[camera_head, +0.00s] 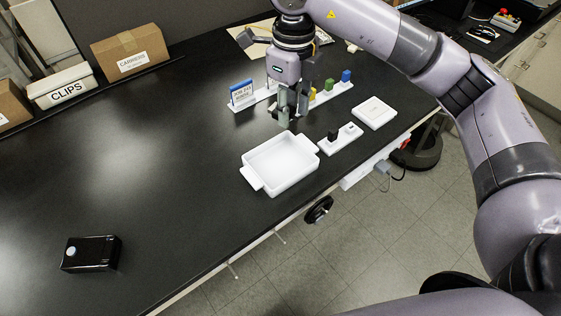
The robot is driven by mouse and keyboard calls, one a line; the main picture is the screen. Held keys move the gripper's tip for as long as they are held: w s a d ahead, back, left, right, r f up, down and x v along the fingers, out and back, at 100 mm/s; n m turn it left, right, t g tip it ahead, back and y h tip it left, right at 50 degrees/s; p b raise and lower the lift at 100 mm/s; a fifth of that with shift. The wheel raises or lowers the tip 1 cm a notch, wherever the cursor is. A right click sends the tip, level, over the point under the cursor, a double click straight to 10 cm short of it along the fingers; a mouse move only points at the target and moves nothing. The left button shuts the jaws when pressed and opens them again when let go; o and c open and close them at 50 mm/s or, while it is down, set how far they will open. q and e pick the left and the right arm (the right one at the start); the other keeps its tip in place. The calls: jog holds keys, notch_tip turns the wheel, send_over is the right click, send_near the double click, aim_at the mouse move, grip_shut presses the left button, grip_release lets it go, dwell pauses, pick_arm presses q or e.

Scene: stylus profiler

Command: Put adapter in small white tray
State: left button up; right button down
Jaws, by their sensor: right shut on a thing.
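My right gripper (291,103) points down over the black bench, just behind the white tray with end handles (257,182). It is shut on a small greyish piece, apparently the adapter (283,116), largely hidden between the fingers. Whether the piece touches the bench or the rack behind is unclear. The handled tray is empty and lies flat near the bench's front edge. A smaller, shallow, square white tray (374,113) lies to its right, beyond a small white holder. My left gripper is not in view.
A white holder (341,141) with a black piece sits right of the handled tray. A black box (91,254) lies front left. The bench's left middle is clear.

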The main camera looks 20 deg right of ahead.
jog(key=shift+w+a+r+m, duration=0.2)
jog(key=shift+r+m, duration=0.3)
jog(key=shift+m, duration=0.3)
jog(key=shift+w+a+r+m, duration=0.1)
jog(key=shift+r+m, duration=0.25)
jog(key=shift+m, duration=0.55)
jog(key=p, duration=0.4)
send_over(286, 171)
notch_tip(286, 171, down, 16)
jog(key=shift+r, duration=0.2)
notch_tip(286, 171, down, 3)
jog(key=shift+f+p, duration=0.15)
jog(key=shift+p, duration=0.2)
jog(key=shift+f, duration=0.5)
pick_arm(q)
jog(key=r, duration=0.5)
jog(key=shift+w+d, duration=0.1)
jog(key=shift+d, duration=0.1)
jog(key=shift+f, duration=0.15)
pick_arm(e)
jog(key=shift+f, duration=0.1)
